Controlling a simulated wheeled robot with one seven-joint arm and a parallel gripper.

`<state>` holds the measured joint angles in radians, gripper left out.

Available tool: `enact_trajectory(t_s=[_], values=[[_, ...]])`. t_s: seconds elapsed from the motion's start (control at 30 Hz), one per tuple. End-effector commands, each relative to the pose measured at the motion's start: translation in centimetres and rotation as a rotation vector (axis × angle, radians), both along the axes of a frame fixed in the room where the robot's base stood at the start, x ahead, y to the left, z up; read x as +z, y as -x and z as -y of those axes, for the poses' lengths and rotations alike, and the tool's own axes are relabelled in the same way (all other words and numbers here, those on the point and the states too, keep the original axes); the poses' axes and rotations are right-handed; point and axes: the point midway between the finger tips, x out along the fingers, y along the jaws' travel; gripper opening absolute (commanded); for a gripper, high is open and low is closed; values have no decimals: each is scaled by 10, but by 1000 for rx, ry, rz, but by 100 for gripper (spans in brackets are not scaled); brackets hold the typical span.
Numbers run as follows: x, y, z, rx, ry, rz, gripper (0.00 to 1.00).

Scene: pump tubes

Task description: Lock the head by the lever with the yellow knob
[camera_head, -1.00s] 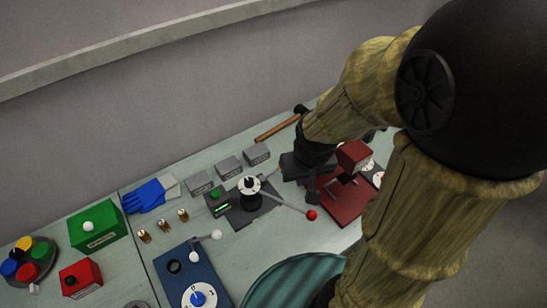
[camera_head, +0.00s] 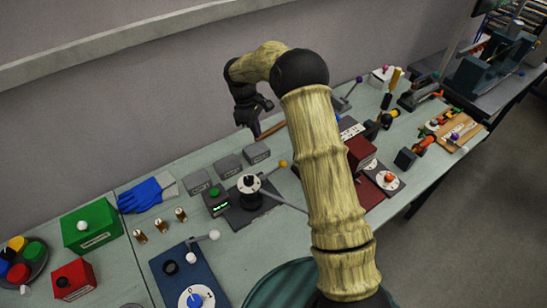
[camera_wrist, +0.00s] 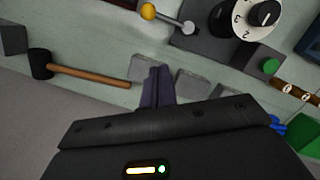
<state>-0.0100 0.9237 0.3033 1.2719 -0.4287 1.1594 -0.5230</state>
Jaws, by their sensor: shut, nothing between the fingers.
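The lever with the yellow knob (camera_head: 282,163) stands out to the upper right from the head's dark base. The knob also shows at the top of the wrist view (camera_wrist: 148,11), on a short rod. The head has a white numbered dial with a black top (camera_head: 249,183); the dial is at the upper right of the wrist view (camera_wrist: 252,17). My gripper (camera_head: 258,132) is near the wall, behind and left of the yellow knob and apart from it. Its fingers (camera_wrist: 158,72) are together and empty.
A hammer (camera_wrist: 90,76) lies beside my fingers in the wrist view. A green-button box (camera_head: 215,199) adjoins the head. A dark red device (camera_head: 361,153) stands partly behind my arm. Another rod from the head runs behind my arm.

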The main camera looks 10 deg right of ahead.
Motion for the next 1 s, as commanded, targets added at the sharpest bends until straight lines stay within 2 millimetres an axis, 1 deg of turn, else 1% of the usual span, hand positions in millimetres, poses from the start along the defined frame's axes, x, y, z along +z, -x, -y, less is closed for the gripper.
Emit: enact_trajectory(t_s=[0.03, 0.13, 0.47, 0.63, 0.77, 1.0], values=[[-8, -6, -1, 15, 3, -11, 0], [-12, -11, -1, 31, 8, -22, 0], [-13, -12, 0, 32, 9, -24, 0], [-20, -11, 2, 32, 9, -25, 0], [-36, -8, 5, 32, 9, -28, 0], [-76, -2, 13, 32, 9, -28, 0]])
